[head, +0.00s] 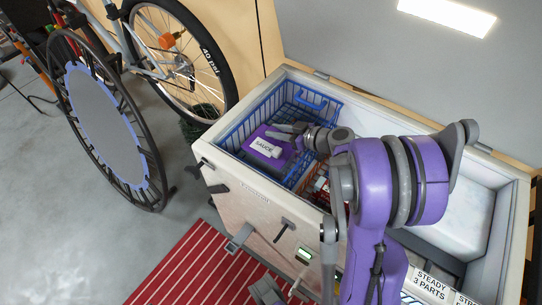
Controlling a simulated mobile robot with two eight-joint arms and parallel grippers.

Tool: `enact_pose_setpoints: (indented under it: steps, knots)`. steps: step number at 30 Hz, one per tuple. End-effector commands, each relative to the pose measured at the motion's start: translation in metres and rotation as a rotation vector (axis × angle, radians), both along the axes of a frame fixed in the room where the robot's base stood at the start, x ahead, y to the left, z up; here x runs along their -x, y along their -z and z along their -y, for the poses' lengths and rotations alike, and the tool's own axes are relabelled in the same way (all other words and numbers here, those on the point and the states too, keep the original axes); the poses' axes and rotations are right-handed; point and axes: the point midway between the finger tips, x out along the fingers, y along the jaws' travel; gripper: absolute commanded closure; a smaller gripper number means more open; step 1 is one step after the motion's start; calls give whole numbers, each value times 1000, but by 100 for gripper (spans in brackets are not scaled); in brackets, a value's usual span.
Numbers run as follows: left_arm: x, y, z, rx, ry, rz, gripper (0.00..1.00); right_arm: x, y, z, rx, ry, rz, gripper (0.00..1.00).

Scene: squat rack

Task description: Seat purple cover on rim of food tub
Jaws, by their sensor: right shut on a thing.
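A purple cover (278,160) with a white label reading "SAUCE" lies inside the blue wire basket of a chest freezer, at the centre of the head view. My right gripper (288,131) reaches in from the right and is shut on the cover's far right edge. The food tub cannot be made out; the cover and my gripper may hide it. I cannot tell whether the cover touches a rim.
The blue wire basket (298,97) hangs in the freezer's left end, inside its pale rim (222,128). Red and white packages (320,184) lie near my wrist. A bicycle wheel (212,62) and a small trampoline (103,118) stand left; a red striped mat (195,270) lies in front.

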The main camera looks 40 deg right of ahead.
Motion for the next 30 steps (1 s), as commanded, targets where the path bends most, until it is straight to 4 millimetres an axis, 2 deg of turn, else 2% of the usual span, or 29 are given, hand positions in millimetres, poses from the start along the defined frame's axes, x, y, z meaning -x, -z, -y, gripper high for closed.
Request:
enact_pose_setpoints:
  steps: [8, 9, 14, 15, 25, 30]
  knots:
    - [0, 3, 0, 0, 0, -1, 36, 0, 5, 0, 0, 0, 0, 100]
    - [0, 3, 0, 0, 0, -1, 36, 0, 4, 0, 0, 0, 0, 67]
    - [0, 3, 0, 0, 0, -1, 36, 0, 4, 0, 0, 0, 0, 38]
    - [0, 3, 0, 0, 0, -1, 36, 0, 4, 0, 0, 0, 0, 36]
    - [0, 2, 0, 0, 0, -1, 36, 3, 2, 1, 0, 1, 0, 36]
    - [0, -5, 0, 0, 0, 2, 36, 25, -8, 9, 1, 5, 1, 36]
